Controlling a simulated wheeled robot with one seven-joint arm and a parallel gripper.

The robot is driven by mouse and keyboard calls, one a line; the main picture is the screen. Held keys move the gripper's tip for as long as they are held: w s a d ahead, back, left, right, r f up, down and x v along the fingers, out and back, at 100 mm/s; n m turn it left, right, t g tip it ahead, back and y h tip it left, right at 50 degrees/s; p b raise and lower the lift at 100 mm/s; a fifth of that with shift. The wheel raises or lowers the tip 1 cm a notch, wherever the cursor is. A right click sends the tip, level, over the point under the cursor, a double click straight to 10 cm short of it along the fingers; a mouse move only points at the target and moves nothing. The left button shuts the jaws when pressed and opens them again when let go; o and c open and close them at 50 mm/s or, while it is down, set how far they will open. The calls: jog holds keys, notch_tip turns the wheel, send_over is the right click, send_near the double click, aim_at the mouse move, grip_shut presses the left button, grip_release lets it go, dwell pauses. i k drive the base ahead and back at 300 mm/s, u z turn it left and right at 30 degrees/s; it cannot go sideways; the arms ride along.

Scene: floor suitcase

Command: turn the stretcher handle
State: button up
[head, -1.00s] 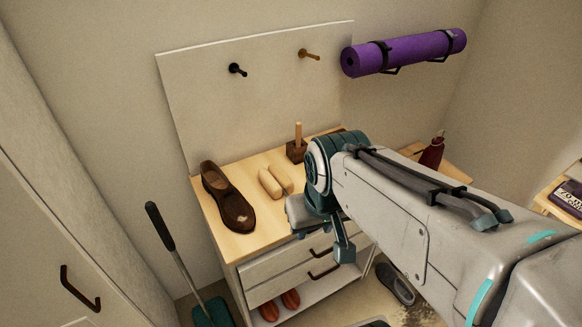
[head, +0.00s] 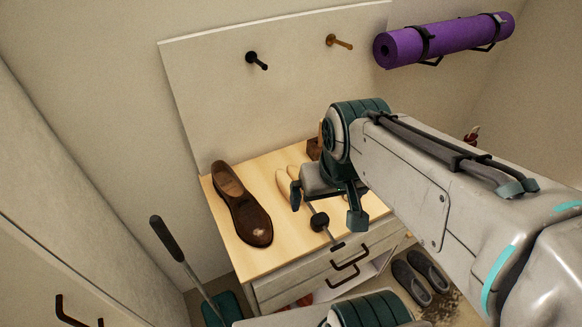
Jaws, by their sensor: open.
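The shoe stretcher's pale wooden form (head: 283,183) lies on the light wood cabinet top, right of a brown shoe (head: 242,205) and apart from it. A thin metal rod with a dark round knob (head: 319,221) and a small dark crossbar (head: 338,246) extends toward the cabinet's front edge; it appears to be the stretcher handle. My gripper (head: 326,207) is open above the cabinet's front part. In the picture the rod passes between its fingers; I cannot tell whether they touch it. My gripper and arm hide part of the stretcher.
The cabinet (head: 262,263) has drawers with dark pulls. A white backboard (head: 215,95) with two pegs stands behind. A purple rolled mat (head: 445,40) hangs at upper right. A long-handled tool (head: 167,238) stands left of the cabinet. Grey shoes (head: 412,282) are on the floor at right.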

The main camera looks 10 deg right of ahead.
aim_at(336, 246)
jog(key=k, duration=0.5)
jog(key=z, duration=1.25)
jog(key=k, duration=0.9)
jog(key=u, duration=1.15)
jog(key=i, duration=0.5)
jog(key=z, duration=0.1)
